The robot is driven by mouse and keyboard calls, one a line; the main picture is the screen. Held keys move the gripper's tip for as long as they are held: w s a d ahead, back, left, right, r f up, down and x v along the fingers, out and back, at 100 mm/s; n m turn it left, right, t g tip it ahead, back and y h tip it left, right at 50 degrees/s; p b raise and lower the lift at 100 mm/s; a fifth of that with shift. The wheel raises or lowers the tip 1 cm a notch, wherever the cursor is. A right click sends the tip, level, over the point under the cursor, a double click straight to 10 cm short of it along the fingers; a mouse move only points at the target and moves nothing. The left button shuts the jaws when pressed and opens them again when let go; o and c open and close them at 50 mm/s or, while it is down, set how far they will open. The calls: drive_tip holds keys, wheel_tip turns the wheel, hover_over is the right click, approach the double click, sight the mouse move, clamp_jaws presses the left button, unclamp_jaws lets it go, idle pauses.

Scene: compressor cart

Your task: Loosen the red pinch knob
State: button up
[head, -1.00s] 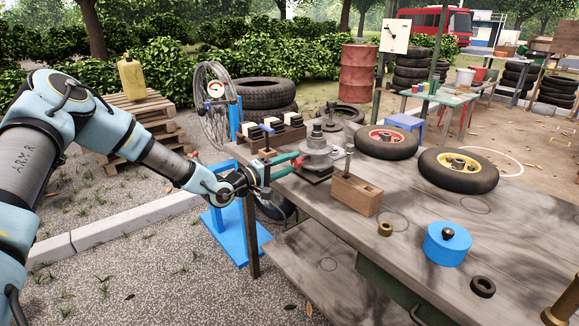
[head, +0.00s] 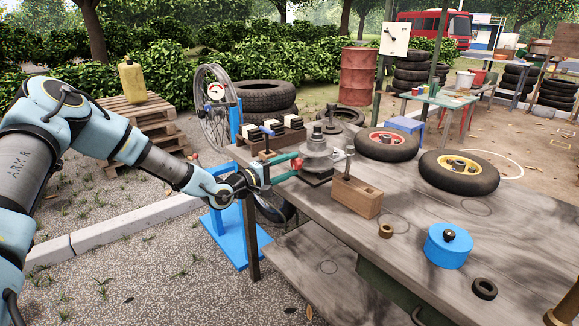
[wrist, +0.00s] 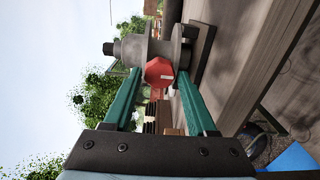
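The red pinch knob (wrist: 160,72) is on the side of a grey stepped metal fixture (head: 317,152), which stands on a dark plate at the near left end of the workbench. In the head view the knob (head: 297,163) is small and partly hidden by the fingers. My gripper (head: 292,167) reaches in from the left with its two green fingers level with the knob. How far the tips reach past the knob is unclear.
A wooden block (head: 357,196) stands just right of the fixture, and a rack of dark-and-white blocks (head: 268,140) is behind it. A blue cylinder (head: 448,248), small rings and two wheels (head: 459,172) lie farther right on the bench (head: 420,205). A blue stand (head: 229,240) is below my gripper.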

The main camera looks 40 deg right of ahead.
drive_tip(key=shift+o, duration=1.2)
drive_tip(key=a+b, duration=0.1)
drive_tip(key=a, duration=0.9)
drive_tip(key=shift+w+a+b, duration=0.3)
drive_tip(key=shift+a+b, duration=0.05)
drive_tip(key=shift+a, duration=0.05)
